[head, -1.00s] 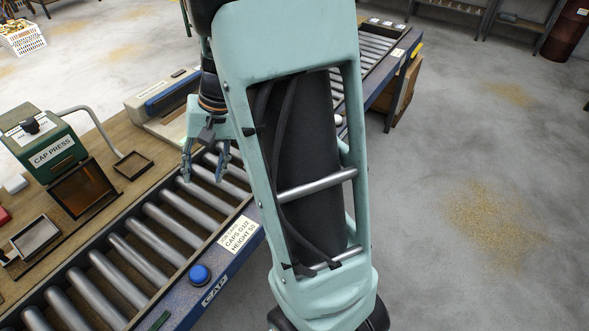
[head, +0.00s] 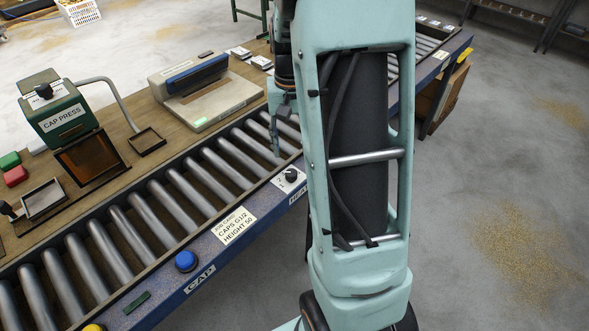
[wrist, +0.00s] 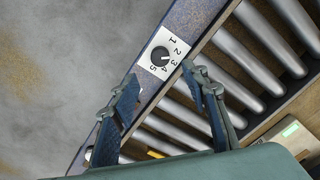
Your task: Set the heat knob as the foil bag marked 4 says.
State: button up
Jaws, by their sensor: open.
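The heat knob (head: 291,175) is a small black dial on a white plate on the conveyor's blue front rail, left of my arm. In the wrist view the knob (wrist: 160,56) has the numbers 1 to 5 around it; its pointer direction is too small to tell. My gripper (wrist: 160,80) is open and empty, its fingertips apart just short of the dial plate in that view. In the head view my gripper (head: 277,128) is partly hidden by my arm, over the rollers beyond the knob. I cannot make out a foil bag marked 4.
Along the rail are a job card (head: 234,225) reading CAPS G1/2 HEIGHT 50 and a blue button (head: 186,261). A cap press (head: 62,118) and a beige machine (head: 205,92) stand on the bench behind the rollers. Open floor lies to the right.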

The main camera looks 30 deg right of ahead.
aim_at(292, 172)
notch_tip(292, 172, down, 9)
jog(key=shift+f+b, duration=0.15)
jog(key=shift+b, duration=0.2)
jog(key=shift+c, duration=0.4)
grip_shut()
